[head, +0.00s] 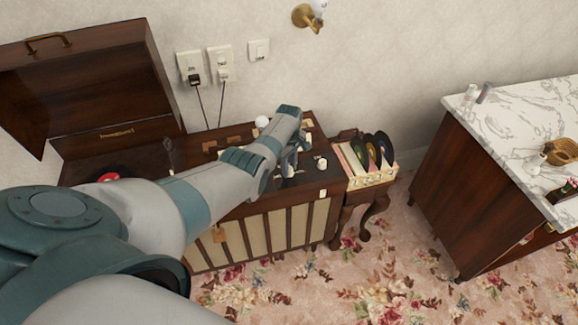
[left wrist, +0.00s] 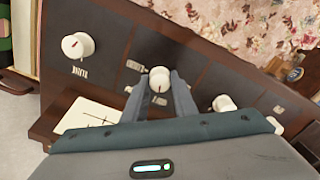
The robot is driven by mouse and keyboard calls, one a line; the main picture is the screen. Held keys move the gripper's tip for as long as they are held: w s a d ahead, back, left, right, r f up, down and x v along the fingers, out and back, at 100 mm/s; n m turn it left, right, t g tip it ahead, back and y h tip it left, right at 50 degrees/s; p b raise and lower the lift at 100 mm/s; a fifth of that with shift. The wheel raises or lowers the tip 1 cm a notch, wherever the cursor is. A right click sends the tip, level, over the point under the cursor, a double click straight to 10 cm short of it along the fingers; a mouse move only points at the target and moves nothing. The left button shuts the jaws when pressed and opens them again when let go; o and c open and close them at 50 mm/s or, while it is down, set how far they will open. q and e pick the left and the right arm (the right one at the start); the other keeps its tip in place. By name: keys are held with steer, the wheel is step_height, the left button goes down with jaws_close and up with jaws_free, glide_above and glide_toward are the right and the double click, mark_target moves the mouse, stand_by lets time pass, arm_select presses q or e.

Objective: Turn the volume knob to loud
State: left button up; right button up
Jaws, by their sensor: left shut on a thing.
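The record player console (head: 305,215) stands against the wall with a dark control panel on top. My left gripper (head: 290,165) reaches down onto that panel. In the left wrist view my left gripper (left wrist: 159,88) is shut on a white round knob (left wrist: 159,76) with a red mark, one finger on each side. Another white knob (left wrist: 78,45) with a red mark sits apart to the left, at the console's record-rack end; it also shows in the head view (head: 321,163). A third white knob (left wrist: 223,104) sits right of the fingers. The labels are too small to read surely. My right gripper is not in view.
A rack of records (head: 372,160) stands close beside the console on a small table. A marble-topped cabinet (head: 520,110) is at the right. An open wooden lid (head: 85,75) rises at the left. Flowered carpet (head: 370,270) lies clear in front.

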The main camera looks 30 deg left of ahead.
arm_select(q)
steer(key=m, duration=0.6)
steer(key=shift+p, duration=0.35)
steer(key=m, duration=0.6)
steer(key=shift+m, duration=0.4)
steer(key=m, duration=0.4)
steer(key=shift+m, duration=2.6)
steer(key=o, duration=1)
steer(key=shift+o, duration=0.2)
